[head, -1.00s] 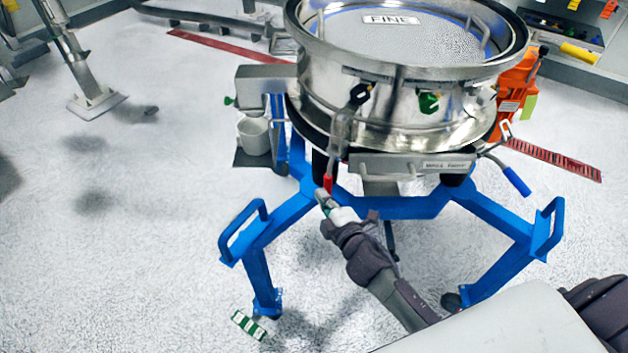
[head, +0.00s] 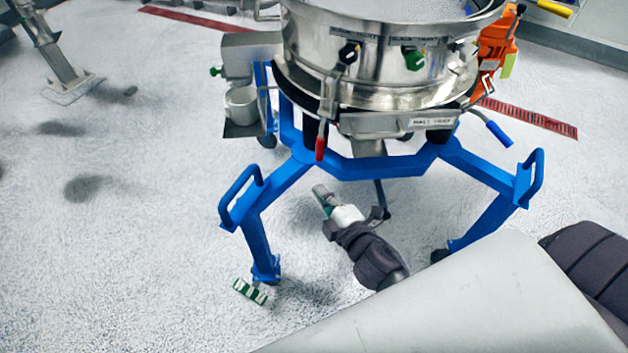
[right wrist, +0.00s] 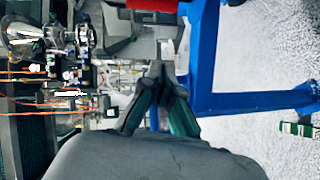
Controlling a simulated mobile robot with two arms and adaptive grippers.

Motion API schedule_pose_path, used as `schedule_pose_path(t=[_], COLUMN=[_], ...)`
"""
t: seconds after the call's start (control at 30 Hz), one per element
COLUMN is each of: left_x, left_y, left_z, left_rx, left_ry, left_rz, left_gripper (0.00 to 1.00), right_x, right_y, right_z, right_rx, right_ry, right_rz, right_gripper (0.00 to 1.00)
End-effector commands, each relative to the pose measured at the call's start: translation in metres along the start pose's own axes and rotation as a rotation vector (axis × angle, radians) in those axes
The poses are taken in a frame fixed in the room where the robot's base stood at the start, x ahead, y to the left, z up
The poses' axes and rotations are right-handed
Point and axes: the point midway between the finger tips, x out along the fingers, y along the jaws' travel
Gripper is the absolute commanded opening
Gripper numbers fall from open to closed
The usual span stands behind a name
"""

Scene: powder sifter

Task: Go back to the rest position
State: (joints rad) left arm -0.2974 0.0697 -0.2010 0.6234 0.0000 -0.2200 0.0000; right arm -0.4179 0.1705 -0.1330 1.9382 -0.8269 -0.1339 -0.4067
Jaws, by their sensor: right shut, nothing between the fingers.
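My right gripper (head: 322,193) is in front of the powder sifter, below its steel drum, and its fingers are closed and empty. The fingertips also show together in the right wrist view (right wrist: 160,70). The sifter's steel drum (head: 375,95) stands on a blue frame (head: 375,168). A red-tipped lever (head: 320,148) hangs down from the drum's clamp, above my gripper and apart from it in the picture. My left gripper is not in view.
The blue frame's left leg (head: 257,245) and right leg (head: 490,222) stand either side of my right arm. A small green and white block (head: 250,291) lies on the floor by the left leg. A white cup (head: 241,104) sits left of the drum. The floor at left is open.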

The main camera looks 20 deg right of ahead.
Motion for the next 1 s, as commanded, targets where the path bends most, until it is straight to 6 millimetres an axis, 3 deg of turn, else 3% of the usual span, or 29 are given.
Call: schedule_pose_path(t=[0.17,0.77,0.87,0.97,1.0], left_x=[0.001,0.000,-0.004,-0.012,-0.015], left_y=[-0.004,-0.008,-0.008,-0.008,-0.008], left_z=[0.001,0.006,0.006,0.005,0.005], left_rx=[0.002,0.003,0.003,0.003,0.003], left_ry=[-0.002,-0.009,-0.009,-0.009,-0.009], left_rz=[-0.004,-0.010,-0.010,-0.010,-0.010], left_gripper=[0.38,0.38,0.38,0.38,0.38], right_x=[-0.010,-0.009,-0.009,-0.013,-0.018], right_y=[-0.001,-0.007,-0.035,-0.090,-0.117], right_z=[0.000,0.002,0.010,0.024,0.031], right_rx=[-0.001,0.010,0.066,0.179,0.238], right_ry=[0.000,-0.004,-0.027,-0.081,-0.112], right_rz=[0.000,-0.013,-0.076,-0.196,-0.255], right_gripper=[0.00,0.00,0.00,0.00,0.00])
